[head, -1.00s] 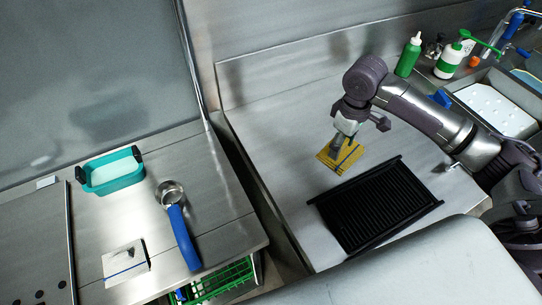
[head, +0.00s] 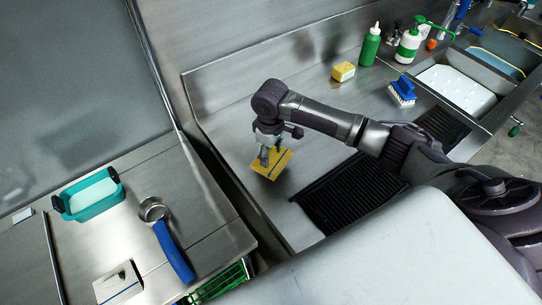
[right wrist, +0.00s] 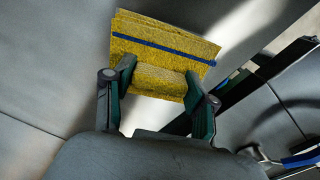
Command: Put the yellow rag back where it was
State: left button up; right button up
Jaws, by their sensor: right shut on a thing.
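The yellow rag (head: 283,163) is a folded cloth with a dark blue stripe. My right gripper (head: 268,158) is shut on it, over the steel counter left of the black ribbed rack. In the right wrist view the rag (right wrist: 165,48) is pinched between the two fingers of the gripper (right wrist: 160,92), its striped part spreading out beyond the fingertips. I cannot tell whether the rag touches the counter. My left gripper is in none of the current views.
The black ribbed rack (head: 345,196) lies right of the rag. A yellow sponge (head: 343,71), green bottle (head: 370,46), white-green pump bottle (head: 409,43) and blue brush (head: 404,89) stand behind. The left counter holds a teal container (head: 66,208), blue-handled ladle (head: 174,252) and white cloth (head: 118,283).

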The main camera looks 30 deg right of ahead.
aim_at(271, 159)
notch_tip(271, 159, down, 2)
jog(key=shift+f, duration=0.15)
pick_arm(q)
jog(key=shift+s+r, duration=0.35)
jog(key=shift+s, duration=0.35)
pick_arm(e)
jog(key=shift+f, duration=0.25)
jog(key=shift+f, duration=0.15)
jog(key=o, duration=1.3)
pick_arm(q)
jog(key=shift+d, duration=0.15)
pick_arm(e)
jog(key=shift+o, duration=0.2)
pick_arm(q)
jog(key=shift+w+f+b, duration=0.1)
jog(key=shift+f+b, duration=0.6)
jog(key=shift+f, duration=0.25)
pick_arm(e)
notch_tip(271, 159, up, 12)
jog(key=shift+r, duration=0.2)
